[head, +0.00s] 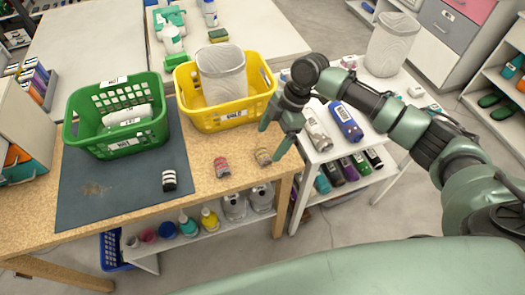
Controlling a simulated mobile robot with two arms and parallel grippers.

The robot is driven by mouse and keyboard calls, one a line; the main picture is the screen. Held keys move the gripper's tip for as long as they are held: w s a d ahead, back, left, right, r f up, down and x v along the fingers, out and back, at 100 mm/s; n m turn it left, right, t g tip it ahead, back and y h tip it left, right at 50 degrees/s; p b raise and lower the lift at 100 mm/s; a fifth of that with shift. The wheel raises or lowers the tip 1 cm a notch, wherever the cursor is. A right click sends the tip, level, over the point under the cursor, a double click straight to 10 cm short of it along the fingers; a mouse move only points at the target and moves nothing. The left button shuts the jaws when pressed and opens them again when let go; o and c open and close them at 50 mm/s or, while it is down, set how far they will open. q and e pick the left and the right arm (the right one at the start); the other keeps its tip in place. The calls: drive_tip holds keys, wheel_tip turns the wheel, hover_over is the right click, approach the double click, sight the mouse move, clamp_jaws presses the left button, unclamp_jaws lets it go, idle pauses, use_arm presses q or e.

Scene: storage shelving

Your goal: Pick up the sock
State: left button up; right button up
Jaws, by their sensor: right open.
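Several small rolled, striped items that look like socks lie on the wooden table (120,218). A tan one (263,157) is at the right edge, a red and grey one (222,166) is left of it, and a black and white one (169,180) lies on the dark mat (85,200). The picture does not tell which is meant. My right gripper (273,140) is open and empty, fingers pointing down, close to the tan roll. I cannot tell whether it touches it. My left gripper is not in view.
A green basket (122,148) with a white item stands on the mat. A yellow basket (228,119) holding a white mesh bin (222,75) stands behind the rolls. A white shelf rack (325,158) with bottles adjoins the table's right side. Bottles stand below the table.

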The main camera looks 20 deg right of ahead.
sight(263, 153)
drive_tip(key=shift+s+a+f, duration=0.1)
drive_tip(key=shift+a+f, duration=0.2)
drive_tip(key=shift+f, duration=0.2)
drive_tip(key=p+x, duration=0.1)
drive_tip(key=x, duration=0.2)
drive_tip(key=shift+a+f, duration=0.15)
drive_tip(key=shift+f, duration=0.45)
drive_tip(key=c, duration=1.2)
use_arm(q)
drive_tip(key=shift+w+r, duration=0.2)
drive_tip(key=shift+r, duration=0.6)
use_arm(e)
drive_tip(key=shift+c, duration=1.2)
drive_tip(key=shift+r, duration=0.1)
